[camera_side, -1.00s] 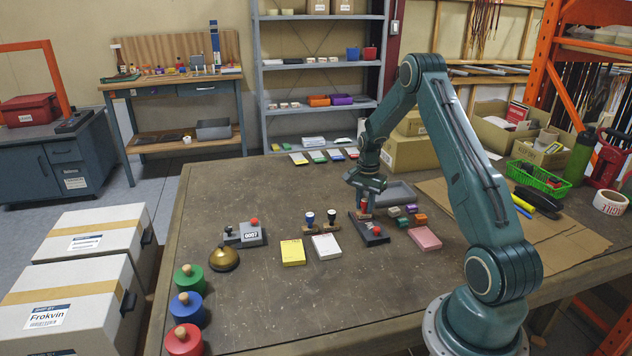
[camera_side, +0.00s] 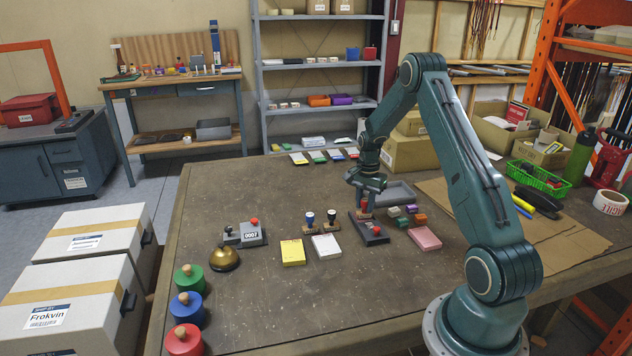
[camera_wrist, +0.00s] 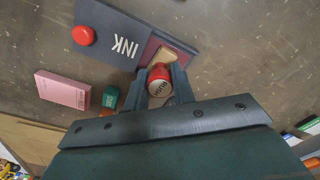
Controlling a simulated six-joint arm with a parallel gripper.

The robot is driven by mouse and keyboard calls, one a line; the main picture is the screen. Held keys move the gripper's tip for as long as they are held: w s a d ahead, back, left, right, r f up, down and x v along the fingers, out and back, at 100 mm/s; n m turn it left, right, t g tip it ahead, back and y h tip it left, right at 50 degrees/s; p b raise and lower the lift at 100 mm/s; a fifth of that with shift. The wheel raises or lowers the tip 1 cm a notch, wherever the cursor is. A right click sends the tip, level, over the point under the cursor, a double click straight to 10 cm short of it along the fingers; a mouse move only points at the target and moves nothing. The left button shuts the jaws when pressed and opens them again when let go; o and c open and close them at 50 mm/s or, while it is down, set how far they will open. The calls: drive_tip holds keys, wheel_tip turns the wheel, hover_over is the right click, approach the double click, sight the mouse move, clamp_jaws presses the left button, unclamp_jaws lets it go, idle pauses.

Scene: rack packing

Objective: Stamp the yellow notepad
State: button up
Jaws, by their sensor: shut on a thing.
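The yellow notepad (camera_side: 293,252) lies flat on the table left of the white notepad, in the side view. My gripper (camera_side: 365,202) is shut on the red-handled stamp (camera_side: 364,205) over the dark ink pad box (camera_side: 377,239). In the wrist view my gripper (camera_wrist: 160,86) has its fingers on both sides of the stamp's red knob (camera_wrist: 160,74), marked RUSH. Its wooden base is over the maroon pad of the ink box (camera_wrist: 105,32); it looks in contact, but I cannot be sure. The stamp's underside is hidden.
A white notepad (camera_side: 326,246) and two upright stamps (camera_side: 331,219) are between the yellow notepad and the ink box. A pink notepad (camera_side: 425,238) and small coloured blocks (camera_side: 408,215) are to the right.

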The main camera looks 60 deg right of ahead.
drive_tip(key=shift+r, duration=3.3)
drive_tip(key=w+a+n, duration=0.4)
drive_tip(key=w+a, duration=0.1)
drive_tip(key=a, duration=0.7)
drive_tip(key=w+a+n, duration=0.5)
drive_tip(key=a, duration=0.8)
drive_tip(key=shift+r, duration=0.15)
drive_tip(key=shift+s+f, duration=0.1)
drive_tip(key=shift+f, duration=2.9)
drive_tip(key=shift+f, duration=0.55)
drive_tip(key=shift+r, duration=0.1)
